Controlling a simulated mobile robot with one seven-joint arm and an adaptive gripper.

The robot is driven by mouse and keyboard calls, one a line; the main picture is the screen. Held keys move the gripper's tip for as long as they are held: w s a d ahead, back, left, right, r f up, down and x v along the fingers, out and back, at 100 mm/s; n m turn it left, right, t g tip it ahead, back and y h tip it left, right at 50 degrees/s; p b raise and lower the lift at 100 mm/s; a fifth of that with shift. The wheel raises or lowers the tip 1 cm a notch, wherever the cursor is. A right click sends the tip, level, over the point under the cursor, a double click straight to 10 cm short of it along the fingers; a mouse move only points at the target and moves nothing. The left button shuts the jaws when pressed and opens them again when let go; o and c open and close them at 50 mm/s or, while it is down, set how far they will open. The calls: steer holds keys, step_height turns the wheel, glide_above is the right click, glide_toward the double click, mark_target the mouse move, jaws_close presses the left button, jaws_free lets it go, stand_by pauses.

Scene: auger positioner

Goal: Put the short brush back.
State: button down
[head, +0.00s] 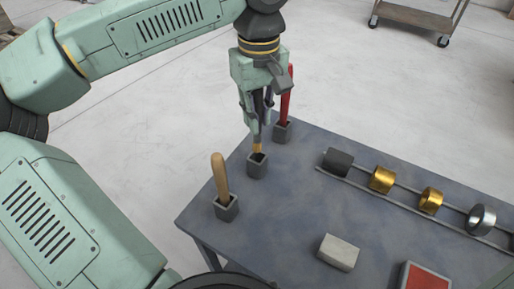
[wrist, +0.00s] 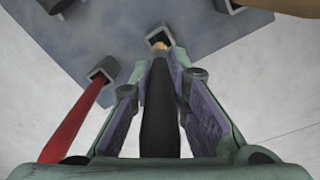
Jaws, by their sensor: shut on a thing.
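My gripper (head: 256,132) is shut on the short brush (head: 258,106), which has a dark handle and a yellow-tan lower end. The brush points down, nearly upright, over the middle grey square holder (head: 257,168). Its lower end is at the holder's opening; I cannot tell whether it is inside or just above. In the wrist view the dark handle (wrist: 160,110) runs between the two fingers (wrist: 163,85), and its tip partly covers the holder (wrist: 158,35).
A red-handled tool (head: 287,92) stands in the holder behind, close to my gripper. A wooden-handled tool (head: 220,180) stands in the front holder. The blue-grey table (head: 300,205) also bears a rail with several rings (head: 382,179), a pale block (head: 339,252) and a red-topped block (head: 426,277).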

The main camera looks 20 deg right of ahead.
mark_target(259, 97)
steer(key=shift+s+f, duration=0.1)
steer(key=shift+f, duration=3.9)
steer(key=c, duration=1.5)
jaws_free()
steer(key=shift+c, duration=0.2)
step_height(259, 97, up, 12)
steer(key=shift+r+b, duration=0.2)
steer(key=shift+b, duration=0.1)
